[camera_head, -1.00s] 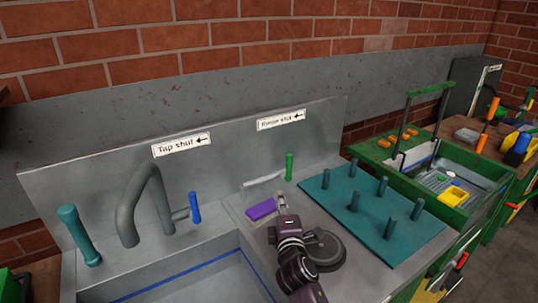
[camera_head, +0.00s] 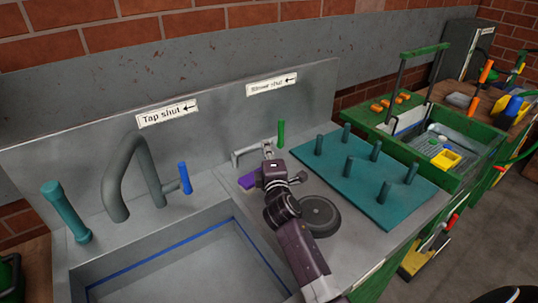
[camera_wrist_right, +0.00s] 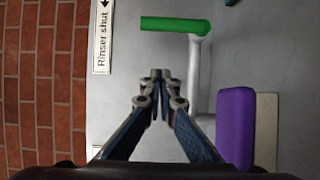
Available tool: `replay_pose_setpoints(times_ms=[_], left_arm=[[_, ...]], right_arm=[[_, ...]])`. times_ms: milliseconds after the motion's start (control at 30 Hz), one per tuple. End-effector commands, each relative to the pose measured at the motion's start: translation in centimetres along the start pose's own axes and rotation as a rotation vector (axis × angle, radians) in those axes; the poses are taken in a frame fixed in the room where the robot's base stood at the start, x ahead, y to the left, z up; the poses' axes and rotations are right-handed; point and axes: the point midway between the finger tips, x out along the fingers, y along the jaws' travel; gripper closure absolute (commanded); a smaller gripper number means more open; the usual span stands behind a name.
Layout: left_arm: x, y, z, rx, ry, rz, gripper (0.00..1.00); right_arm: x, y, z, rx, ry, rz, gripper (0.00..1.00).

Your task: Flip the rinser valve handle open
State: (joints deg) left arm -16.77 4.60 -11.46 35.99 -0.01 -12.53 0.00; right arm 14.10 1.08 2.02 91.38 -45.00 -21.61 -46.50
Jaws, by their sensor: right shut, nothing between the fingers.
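The green rinser valve handle (camera_head: 281,134) stands upright on a grey pipe (camera_head: 248,150) behind the round rinser (camera_head: 320,214) in the head view. In the right wrist view the handle (camera_wrist_right: 172,24) lies across the top, joined to the pale pipe (camera_wrist_right: 196,75). The sign (camera_head: 271,85) above it reads "Rinser shut" with an arrow to the left. My right gripper (camera_head: 267,148) is shut and empty, just left of the handle and apart from it. In the wrist view its fingertips (camera_wrist_right: 160,75) are below the handle. My left gripper is not in view.
A purple block (camera_head: 248,181) lies beside my right gripper. A teal peg board (camera_head: 368,175) is to the right. The tap (camera_head: 132,175) with a blue handle (camera_head: 185,178) and the sink basin (camera_head: 180,265) are to the left. A green bench (camera_head: 440,140) stands farther right.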

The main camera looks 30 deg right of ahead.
Motion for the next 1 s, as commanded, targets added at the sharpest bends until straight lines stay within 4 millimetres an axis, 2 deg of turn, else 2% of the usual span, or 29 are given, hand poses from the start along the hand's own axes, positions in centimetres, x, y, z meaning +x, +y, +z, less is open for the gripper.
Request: replay_pose_setpoints(times_ms=[100,300,400,600,1000], left_arm=[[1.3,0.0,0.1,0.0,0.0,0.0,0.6],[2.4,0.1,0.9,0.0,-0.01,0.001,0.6],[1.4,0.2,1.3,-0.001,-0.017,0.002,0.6],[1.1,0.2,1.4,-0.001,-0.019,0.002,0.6],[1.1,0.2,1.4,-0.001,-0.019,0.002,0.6]], right_arm=[[2.5,-0.3,0.1,-0.001,-0.001,0.002,1.0],[5.7,-0.1,0.4,-0.002,-0.002,0.001,1.0],[5.8,0.2,2.2,-0.004,-0.003,-0.001,1.0],[6.2,0.0,3.7,-0.002,-0.001,-0.001,1.0],[6.2,0.0,3.9,0.0,0.0,-0.001,1.0]])
